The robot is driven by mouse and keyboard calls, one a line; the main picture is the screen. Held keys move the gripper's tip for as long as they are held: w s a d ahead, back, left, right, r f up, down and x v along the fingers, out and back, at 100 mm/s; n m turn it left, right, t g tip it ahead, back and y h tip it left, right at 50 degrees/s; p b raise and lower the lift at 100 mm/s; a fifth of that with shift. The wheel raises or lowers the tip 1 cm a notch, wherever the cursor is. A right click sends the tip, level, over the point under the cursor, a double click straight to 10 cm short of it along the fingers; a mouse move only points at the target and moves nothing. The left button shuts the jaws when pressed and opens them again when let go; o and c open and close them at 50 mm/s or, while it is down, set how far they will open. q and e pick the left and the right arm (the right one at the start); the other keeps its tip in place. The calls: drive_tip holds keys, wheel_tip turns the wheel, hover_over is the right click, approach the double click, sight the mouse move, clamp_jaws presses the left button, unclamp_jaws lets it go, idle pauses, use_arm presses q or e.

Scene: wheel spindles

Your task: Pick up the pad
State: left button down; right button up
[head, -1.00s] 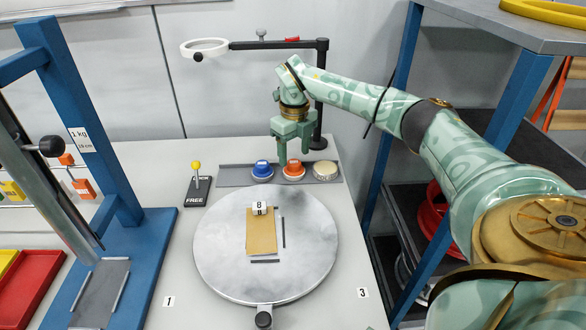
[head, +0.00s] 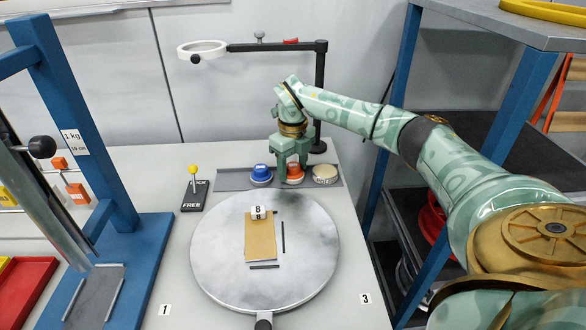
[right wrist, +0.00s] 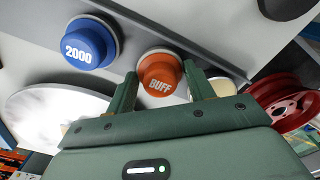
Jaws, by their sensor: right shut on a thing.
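An orange pad marked BUFF (head: 294,180) sits on the grey tray between a blue pad marked 2000 (head: 261,174) and a cream pad (head: 325,174). My right gripper (head: 292,164) points down over the orange pad. In the right wrist view its two fingers (right wrist: 160,76) are shut on the sides of the orange pad (right wrist: 160,70), and the blue pad (right wrist: 88,43) is beside it, clear of the fingers. The fingers partly hide the orange pad in the head view. My left gripper is not in view.
A round grey turntable (head: 215,260) carries a tan plate (head: 260,243) and a small tag marked 8. A lever marked FREE (head: 194,192) stands left of the tray (head: 232,181). A ring on a black stand (head: 319,95) rises behind my right gripper. A blue rack (head: 400,130) is at right.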

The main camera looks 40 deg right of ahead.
sight(293, 164)
wheel_tip(293, 164, up, 4)
drive_tip(key=shift+f+p, duration=0.15)
drive_tip(key=shift+p, duration=0.6)
drive_tip(key=a+r+p, duration=0.2)
drive_tip(key=a+r, duration=0.2)
drive_tip(key=a, duration=0.3)
drive_tip(key=s+a+r+p, duration=0.1)
drive_tip(key=a+r+p, duration=0.1)
drive_tip(key=a+r, duration=0.3)
drive_tip(key=shift+a, duration=1)
drive_tip(key=shift+o, duration=0.4)
drive_tip(key=shift+r, duration=0.1)
